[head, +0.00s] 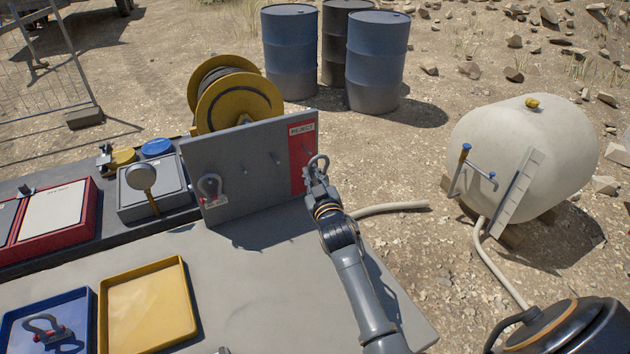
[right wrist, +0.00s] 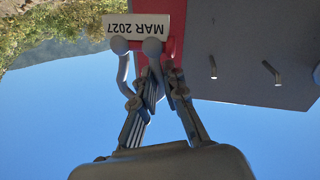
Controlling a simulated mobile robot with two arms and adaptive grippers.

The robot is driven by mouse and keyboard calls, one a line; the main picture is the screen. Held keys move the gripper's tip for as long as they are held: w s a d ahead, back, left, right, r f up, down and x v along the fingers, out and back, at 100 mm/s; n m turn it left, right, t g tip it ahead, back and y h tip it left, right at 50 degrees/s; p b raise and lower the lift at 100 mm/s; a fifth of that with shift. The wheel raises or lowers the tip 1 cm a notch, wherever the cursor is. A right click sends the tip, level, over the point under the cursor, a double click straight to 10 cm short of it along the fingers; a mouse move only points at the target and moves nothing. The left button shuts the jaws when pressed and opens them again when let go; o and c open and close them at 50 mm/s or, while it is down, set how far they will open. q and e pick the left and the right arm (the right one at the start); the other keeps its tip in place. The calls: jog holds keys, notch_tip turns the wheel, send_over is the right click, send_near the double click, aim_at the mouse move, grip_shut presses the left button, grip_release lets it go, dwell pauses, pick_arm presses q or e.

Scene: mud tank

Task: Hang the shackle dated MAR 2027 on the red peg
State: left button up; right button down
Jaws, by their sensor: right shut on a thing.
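The shackle with the white tag MAR 2027 (right wrist: 137,27) is held in my right gripper (right wrist: 160,85), which is shut on it. In the head view the shackle (head: 318,161) stands above my right gripper (head: 316,182), in front of the board's red REJECT strip (head: 302,150). The tag's lettering appears upside down in the right wrist view. The peg on the red strip is not clearly visible, and I cannot tell whether the shackle touches it. Another shackle (head: 210,186) hangs at the left of the grey board (head: 235,150). A third lies in the blue tray (head: 10,338).
Bare pegs (head: 276,158) stick out of the board's grey part. A yellow tray (head: 150,310) lies on the grey table (head: 250,300), whose middle is clear. A hose reel (head: 240,100) stands behind the board. A white tank (head: 525,150) is to the right.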

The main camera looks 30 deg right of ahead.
jog(key=shift+w+b, duration=0.35)
jog(key=shift+w, duration=0.25)
jog(key=shift+w+f, duration=0.1)
jog(key=shift+w, duration=0.15)
pick_arm(q)
notch_tip(320, 180, down, 6)
jog(key=b, duration=0.5)
jog(key=shift+w+d, duration=0.3)
pick_arm(e)
jog(key=shift+w+d+f, duration=0.1)
jog(key=shift+w+f, duration=0.1)
jog(key=shift+w, duration=0.7)
jog(key=shift+w+d+f, duration=0.1)
jog(key=shift+w+f, duration=0.15)
jog(key=shift+w, duration=0.7)
jog(key=shift+w+f, duration=0.2)
jog(key=shift+w, duration=0.7)
pick_arm(q)
jog(key=shift+f, duration=0.1)
pick_arm(e)
jog(key=c, duration=1.3)
grip_release()
jog(key=shift+c, duration=0.2)
pick_arm(q)
jog(key=shift+a, duration=0.1)
